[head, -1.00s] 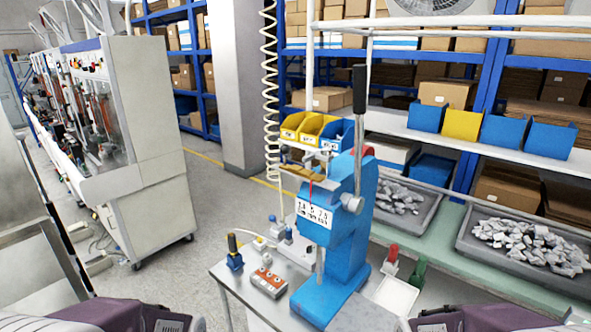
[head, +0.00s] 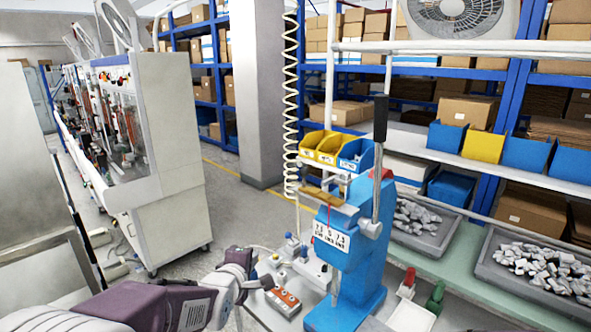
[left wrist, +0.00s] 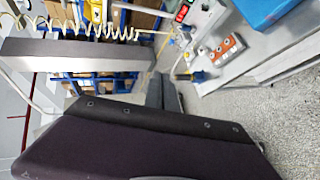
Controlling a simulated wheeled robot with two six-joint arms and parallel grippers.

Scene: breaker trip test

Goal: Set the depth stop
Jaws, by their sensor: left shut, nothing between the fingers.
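A blue bench press (head: 348,260) stands on the grey table, with a black-handled lever (head: 380,118) upright on its right side. A white plate with printed figures (head: 331,237) is on its front, and a thin red mark (head: 329,213) shows just above it. I cannot tell which part is the depth stop. My left gripper (head: 262,284) is shut and empty, left of the press and apart from it, beside the orange-topped block (head: 283,302). In the left wrist view the block also shows (left wrist: 228,48), and the press base (left wrist: 270,8) is only partly visible. My right gripper is out of view.
Yellow and blue bins (head: 330,147) hang behind the press. A red piece (head: 409,278) and a green piece (head: 436,296) stand right of it. Trays of metal parts (head: 541,262) lie farther right.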

